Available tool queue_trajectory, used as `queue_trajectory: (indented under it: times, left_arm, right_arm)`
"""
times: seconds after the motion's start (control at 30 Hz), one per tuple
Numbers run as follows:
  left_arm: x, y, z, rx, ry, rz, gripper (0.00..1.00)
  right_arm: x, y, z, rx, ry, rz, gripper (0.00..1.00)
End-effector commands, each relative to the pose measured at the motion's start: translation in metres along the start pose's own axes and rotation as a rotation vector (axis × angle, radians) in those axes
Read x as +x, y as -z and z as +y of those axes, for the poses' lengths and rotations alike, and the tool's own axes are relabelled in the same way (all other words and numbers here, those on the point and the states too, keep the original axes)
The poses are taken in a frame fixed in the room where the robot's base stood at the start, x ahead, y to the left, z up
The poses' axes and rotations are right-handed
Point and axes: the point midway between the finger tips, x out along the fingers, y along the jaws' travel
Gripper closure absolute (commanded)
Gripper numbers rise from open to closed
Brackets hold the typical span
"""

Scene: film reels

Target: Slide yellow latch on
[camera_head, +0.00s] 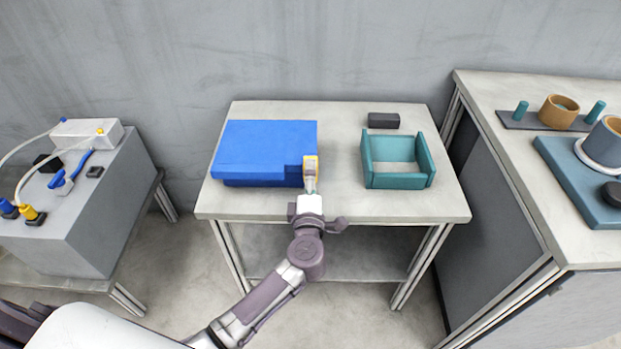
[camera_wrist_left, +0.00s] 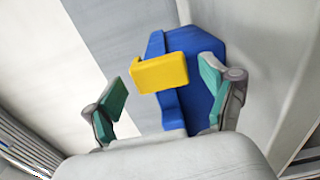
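The yellow latch (camera_head: 311,161) is a small block at the right front corner of the blue case (camera_head: 262,146) on the middle table. In the left wrist view the yellow latch (camera_wrist_left: 160,72) lies across the edge of the blue case (camera_wrist_left: 205,48). My left gripper (camera_head: 310,186) is just in front of the latch. In the wrist view its two green-padded fingers (camera_wrist_left: 162,95) are spread wide, with the latch beyond and between them. I see no contact between the pads and the latch. My right gripper is not in view.
A teal open box (camera_head: 426,158) and a dark block (camera_head: 384,121) stand to the right on the table (camera_head: 345,206). A grey unit with cables (camera_head: 95,210) is at the left. A bench with cups (camera_head: 510,92) is at the right. The table between case and teal box is clear.

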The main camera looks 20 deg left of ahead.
Motion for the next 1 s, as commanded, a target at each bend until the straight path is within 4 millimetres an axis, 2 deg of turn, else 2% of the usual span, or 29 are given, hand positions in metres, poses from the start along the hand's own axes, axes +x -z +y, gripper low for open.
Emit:
queue_trajectory:
  times: [0.03, 0.07, 0.47, 0.63, 0.83, 1.0]
  left_arm:
    - [0.000, 0.000, 0.000, 0.000, 0.000, 0.000, 0.28]
    - [0.000, 0.000, 0.000, 0.000, 0.000, 0.000, 0.33]
    - [0.000, 0.000, 0.000, 0.000, 0.000, 0.000, 1.00]
    - [0.000, 0.006, 0.001, 0.002, 0.001, 0.001, 1.00]
    - [-0.001, 0.035, 0.002, 0.003, 0.003, 0.002, 1.00]
    - [0.000, 0.040, -0.001, 0.001, 0.002, 0.002, 1.00]
  right_arm:
    - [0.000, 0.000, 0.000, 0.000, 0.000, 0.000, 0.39]
    - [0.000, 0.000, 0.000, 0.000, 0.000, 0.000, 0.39]
    - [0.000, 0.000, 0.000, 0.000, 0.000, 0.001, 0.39]
    - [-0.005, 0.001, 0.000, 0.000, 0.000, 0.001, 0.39]
    - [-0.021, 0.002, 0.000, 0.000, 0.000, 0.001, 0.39]
    - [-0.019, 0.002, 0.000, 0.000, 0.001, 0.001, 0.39]
